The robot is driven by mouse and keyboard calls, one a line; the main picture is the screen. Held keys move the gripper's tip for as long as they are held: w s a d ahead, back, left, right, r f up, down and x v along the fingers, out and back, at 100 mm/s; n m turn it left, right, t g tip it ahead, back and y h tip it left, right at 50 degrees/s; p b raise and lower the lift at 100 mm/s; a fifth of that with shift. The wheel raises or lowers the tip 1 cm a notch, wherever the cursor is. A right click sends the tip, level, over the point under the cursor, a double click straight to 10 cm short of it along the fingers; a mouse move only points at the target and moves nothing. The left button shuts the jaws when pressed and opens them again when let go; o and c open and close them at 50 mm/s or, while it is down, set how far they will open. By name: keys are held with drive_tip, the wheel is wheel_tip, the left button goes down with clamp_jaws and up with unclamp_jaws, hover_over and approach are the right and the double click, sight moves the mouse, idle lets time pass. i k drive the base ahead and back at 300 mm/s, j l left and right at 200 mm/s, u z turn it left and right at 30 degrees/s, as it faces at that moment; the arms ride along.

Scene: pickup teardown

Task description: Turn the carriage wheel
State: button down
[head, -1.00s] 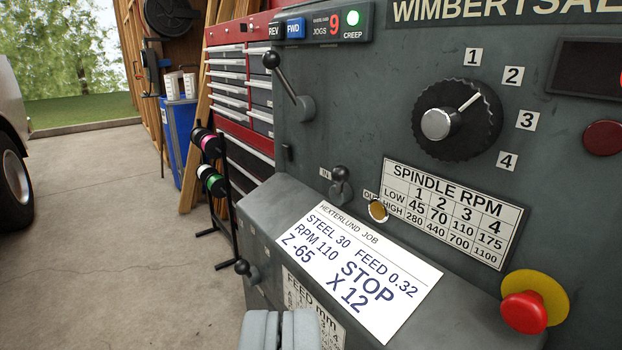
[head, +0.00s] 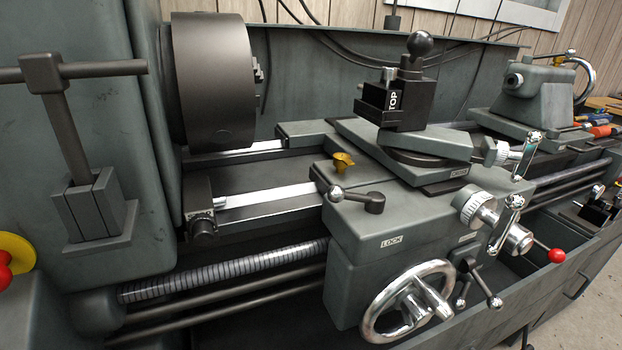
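The carriage wheel (head: 412,301) is a chrome handwheel with spokes, low on the front of the lathe's carriage apron (head: 350,285). It stands upright and faces the camera at an angle. My gripper is not in view, and nothing touches the wheel in this frame.
Right of the wheel are a dark lever (head: 478,280) and a red-knobbed lever (head: 556,255). Above are a lock lever (head: 370,200) and the tool post (head: 396,95). The chuck (head: 212,85) and a T-handled key (head: 55,110) are at left. The tailstock (head: 535,90) is at back right.

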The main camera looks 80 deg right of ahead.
sight(402, 290)
drive_tip(key=k+l, duration=0.45)
drive_tip(key=k, duration=0.15)
drive_tip(key=k+l, duration=0.4)
drive_tip(key=k, duration=0.15)
drive_tip(key=k+l, duration=0.45)
drive_tip(key=k, duration=0.15)
drive_tip(key=k+l+u, duration=0.1)
drive_tip(key=k+l, duration=0.35)
drive_tip(key=k, duration=0.15)
drive_tip(key=k+l, duration=0.4)
drive_tip(key=k, duration=0.15)
drive_tip(key=i+j, duration=0.65)
drive_tip(key=i, duration=0.15)
drive_tip(key=i+j, duration=1.35)
drive_tip(key=i, duration=0.25)
